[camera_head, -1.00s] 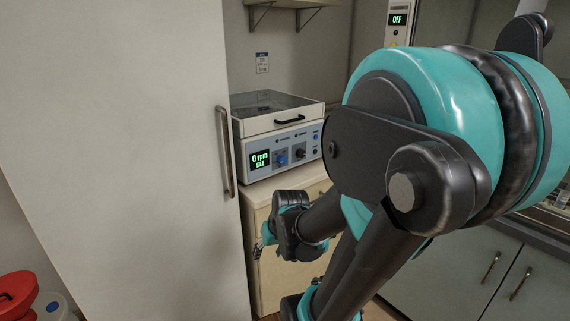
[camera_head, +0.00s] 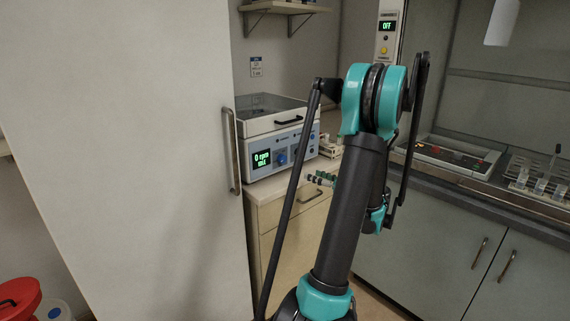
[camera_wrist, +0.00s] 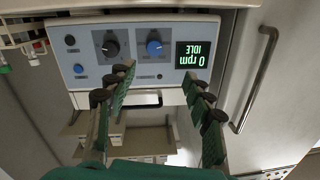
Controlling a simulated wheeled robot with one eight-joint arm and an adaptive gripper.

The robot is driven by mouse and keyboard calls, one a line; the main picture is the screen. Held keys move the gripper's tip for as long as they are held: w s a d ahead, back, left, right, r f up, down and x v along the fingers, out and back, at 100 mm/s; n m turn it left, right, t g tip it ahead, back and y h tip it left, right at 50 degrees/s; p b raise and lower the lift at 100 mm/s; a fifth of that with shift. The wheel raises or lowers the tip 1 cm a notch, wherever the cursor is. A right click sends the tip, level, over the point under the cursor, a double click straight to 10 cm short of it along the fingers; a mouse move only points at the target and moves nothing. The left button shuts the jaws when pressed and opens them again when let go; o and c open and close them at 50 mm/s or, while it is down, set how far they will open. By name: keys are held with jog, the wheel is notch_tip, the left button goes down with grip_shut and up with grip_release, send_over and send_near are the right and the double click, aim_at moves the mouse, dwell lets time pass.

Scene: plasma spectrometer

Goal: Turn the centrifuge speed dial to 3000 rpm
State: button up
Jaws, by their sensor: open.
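The centrifuge (camera_head: 270,140) is a white and blue-grey box with a lid, standing on a wooden counter. Its display (camera_head: 261,160) reads 0 rpm, IDLE. A blue dial (camera_head: 281,158) sits right of the display; in the wrist view, which is upside down, this blue dial (camera_wrist: 154,47) is beside the display (camera_wrist: 193,55). A black dial (camera_wrist: 111,48) sits on the blue dial's other side. The labels are too small to read. My gripper (camera_head: 320,178) is in front of the panel, apart from it. In the wrist view its green-padded fingers (camera_wrist: 160,78) are spread and empty.
A tall white panel with a metal handle (camera_head: 233,150) stands close at the left. A small rack (camera_head: 330,146) is right of the centrifuge. A fume hood bench with an instrument (camera_head: 447,155) and tubes lies at the right. A red lid (camera_head: 18,295) is at lower left.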

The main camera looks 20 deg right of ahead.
jog(key=d, duration=0.1)
send_near(284, 160)
jog(key=shift+t, duration=0.3)
jog(key=x, duration=0.8)
jog(key=shift+w+a+f, duration=0.1)
jog(key=shift+w+a, duration=0.05)
jog(key=shift+w, duration=0.05)
jog(key=shift+c, duration=0.3)
jog(key=c, duration=1.1)
